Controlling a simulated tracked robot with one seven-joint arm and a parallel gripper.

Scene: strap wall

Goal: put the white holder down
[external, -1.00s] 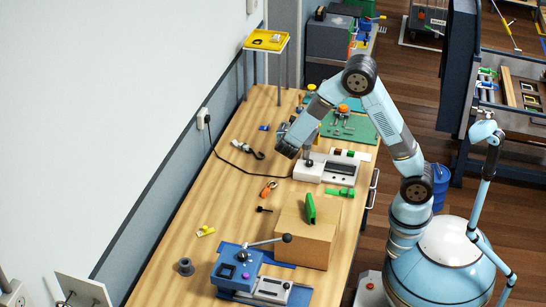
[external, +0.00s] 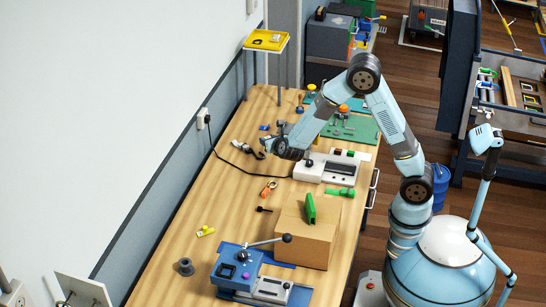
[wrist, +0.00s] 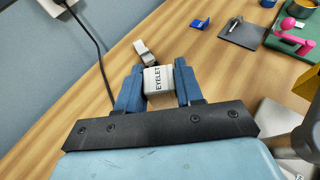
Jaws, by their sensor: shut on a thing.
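The white holder (wrist: 157,80), a small block lettered EYELET, sits between the two blue fingers of my gripper (wrist: 159,84) in the wrist view. My gripper is shut on it. A grey piece with a pale strap-like part (wrist: 146,54) shows just beyond the holder; I cannot tell whether it is joined to it. In the external view my gripper (external: 269,146) is low over the left side of the wooden table (external: 222,175), near the wall. The holder is mostly hidden or too small there, and I cannot tell whether it touches the table.
A black cable (external: 240,146) runs from the wall socket to the white control box (external: 333,167) right of my gripper. A blue clip (wrist: 201,23) and dark pad (wrist: 243,34) lie beyond.

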